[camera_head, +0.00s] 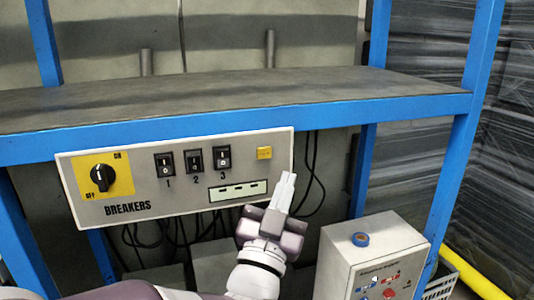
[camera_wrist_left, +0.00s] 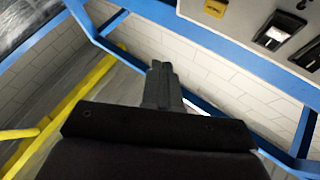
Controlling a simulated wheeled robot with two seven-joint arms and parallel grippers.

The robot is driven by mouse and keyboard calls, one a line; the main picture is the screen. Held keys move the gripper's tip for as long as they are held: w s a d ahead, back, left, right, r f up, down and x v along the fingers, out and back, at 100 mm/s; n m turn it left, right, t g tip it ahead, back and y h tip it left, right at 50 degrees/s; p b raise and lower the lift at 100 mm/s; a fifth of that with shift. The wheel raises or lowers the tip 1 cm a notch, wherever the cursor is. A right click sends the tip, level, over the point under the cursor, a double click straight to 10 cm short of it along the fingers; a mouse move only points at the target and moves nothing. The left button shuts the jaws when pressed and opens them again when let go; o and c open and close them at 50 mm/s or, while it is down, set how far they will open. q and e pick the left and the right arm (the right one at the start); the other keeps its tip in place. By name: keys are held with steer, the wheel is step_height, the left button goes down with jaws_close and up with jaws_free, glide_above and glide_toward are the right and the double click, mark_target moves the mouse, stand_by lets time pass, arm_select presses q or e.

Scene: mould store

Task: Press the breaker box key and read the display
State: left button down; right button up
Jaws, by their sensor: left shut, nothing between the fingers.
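The breaker box (camera_head: 140,190) is a pale panel marked BREAKERS on the front of the blue shelf. It has a black rotary knob on a yellow plate (camera_head: 101,177), three black rocker switches (camera_head: 194,160) numbered 1 to 3, and a small yellow key (camera_head: 264,153) at upper right. The display (camera_head: 238,190) below shows a few short dashes. My left gripper (camera_head: 288,180) is shut and empty, just below and right of the yellow key, apart from it. In the left wrist view the shut fingers (camera_wrist_left: 160,75) point at a gap beside the panel; the key (camera_wrist_left: 215,8) is at the top.
The shelf top (camera_head: 230,90) is bare. Blue posts (camera_head: 455,150) and a yellow rail (camera_head: 470,272) bound the right side. Black cables hang under the shelf.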

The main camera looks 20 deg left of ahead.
mark_target(264, 153)
arm_select(q)
steer(key=shift+w+a+p, duration=0.1)
steer(key=shift+w+a, duration=0.75)
steer(key=shift+w, duration=0.4)
steer(key=shift+w+a+p, duration=0.1)
steer(key=shift+w+a, duration=0.8)
steer(key=shift+w, duration=0.35)
steer(key=shift+w+a+p, duration=0.1)
steer(key=shift+w+a, duration=0.75)
steer(key=shift+w, duration=0.4)
steer(key=shift+f, duration=0.15)
steer(key=shift+w+a+b, duration=0.15)
steer(key=shift+w+b, duration=0.15)
steer(key=shift+b, duration=0.15)
steer(key=shift+w, duration=0.1)
